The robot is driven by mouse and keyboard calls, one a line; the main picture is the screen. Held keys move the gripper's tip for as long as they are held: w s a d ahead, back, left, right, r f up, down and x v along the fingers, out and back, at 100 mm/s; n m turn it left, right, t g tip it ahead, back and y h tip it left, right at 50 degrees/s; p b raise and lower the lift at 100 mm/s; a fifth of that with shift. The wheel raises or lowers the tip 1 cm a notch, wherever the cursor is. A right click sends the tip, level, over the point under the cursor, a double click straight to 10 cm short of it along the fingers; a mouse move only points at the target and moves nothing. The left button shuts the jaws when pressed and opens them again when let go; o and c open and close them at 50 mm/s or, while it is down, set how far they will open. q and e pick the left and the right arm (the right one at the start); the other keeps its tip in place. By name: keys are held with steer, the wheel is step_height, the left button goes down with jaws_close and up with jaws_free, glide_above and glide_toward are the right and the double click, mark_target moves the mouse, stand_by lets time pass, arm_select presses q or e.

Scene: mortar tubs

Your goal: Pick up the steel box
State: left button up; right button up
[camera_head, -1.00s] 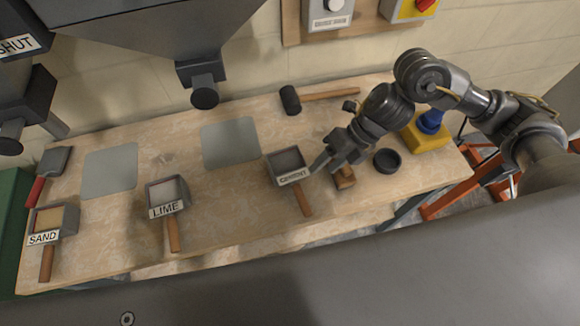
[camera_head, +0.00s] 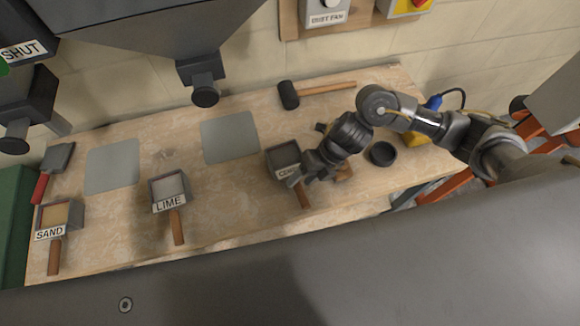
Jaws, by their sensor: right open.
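Three open-topped steel boxes with wooden handles stand on the bench, labelled CEMENT (camera_head: 284,157), LIME (camera_head: 169,188) and SAND (camera_head: 54,216). The frames do not show which one the task names. My right gripper (camera_head: 301,180) is open at the lower right of the CEMENT box, over the top of its handle (camera_head: 302,194). It covers part of the label. I cannot tell whether the fingers touch the handle. The LIME and SAND boxes stand apart from it. My left gripper is not in view.
A mallet (camera_head: 289,95) lies behind the CEMENT box. A small black bowl (camera_head: 382,153) stands right of my gripper, and a wooden piece (camera_head: 344,172) lies between them. Two grey plates (camera_head: 229,137) lie on the bench. Dark hopper spouts (camera_head: 204,92) hang above its back.

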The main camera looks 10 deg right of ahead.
steer(key=shift+a+f, duration=0.45)
steer(key=shift+f, duration=0.15)
steer(key=shift+c, duration=0.5)
jaws_close()
steer(key=shift+r, duration=0.1)
